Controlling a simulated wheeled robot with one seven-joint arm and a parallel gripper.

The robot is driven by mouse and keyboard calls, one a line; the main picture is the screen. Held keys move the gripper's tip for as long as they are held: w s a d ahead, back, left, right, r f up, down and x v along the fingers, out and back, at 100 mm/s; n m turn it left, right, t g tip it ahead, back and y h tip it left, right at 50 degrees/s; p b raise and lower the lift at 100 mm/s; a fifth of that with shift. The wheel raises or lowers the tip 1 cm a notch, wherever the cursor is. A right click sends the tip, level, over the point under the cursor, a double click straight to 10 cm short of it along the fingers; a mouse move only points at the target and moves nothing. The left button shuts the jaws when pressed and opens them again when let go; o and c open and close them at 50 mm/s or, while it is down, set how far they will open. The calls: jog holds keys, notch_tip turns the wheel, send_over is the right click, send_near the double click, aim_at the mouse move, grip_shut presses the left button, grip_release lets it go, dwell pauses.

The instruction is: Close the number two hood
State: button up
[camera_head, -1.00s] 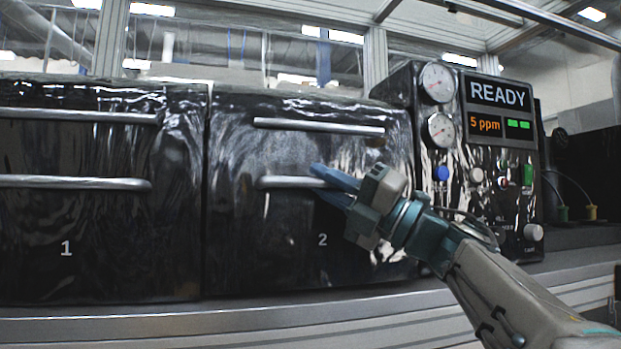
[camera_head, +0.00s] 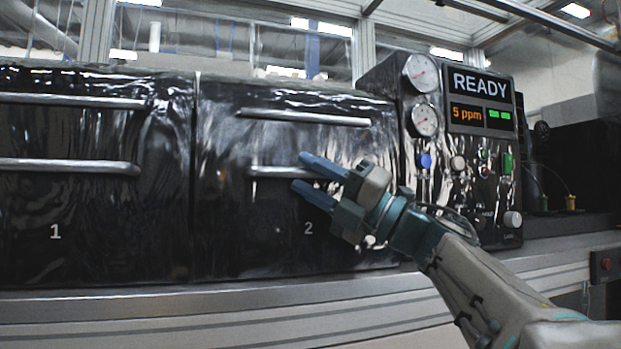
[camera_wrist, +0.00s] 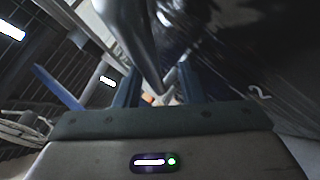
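The number two hood (camera_head: 245,235) is a glossy black front panel marked "2", with an upper bar handle (camera_head: 300,117) and a lower bar handle (camera_head: 272,171). The panel hangs down with its bottom edge close to the metal ledge, and it looks shut. My gripper (camera_head: 299,170) is at the right part of the lower handle, its two blue fingers apart, one above and one below the bar. In the wrist view the bar (camera_wrist: 140,45) runs between the spread fingers. I cannot tell whether either finger touches it.
The number one hood (camera_head: 75,245), also black with two bars, stands at the left. A control panel (camera_head: 455,190) with gauges, knobs and a "READY" display (camera_head: 480,85) stands right of hood two, close behind my arm. A metal ledge (camera_head: 200,300) runs below.

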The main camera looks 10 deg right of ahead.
jog(key=p+v, duration=0.1)
jog(key=v, duration=1.3)
jog(key=shift+p, duration=0.3)
jog(key=shift+a, duration=0.1)
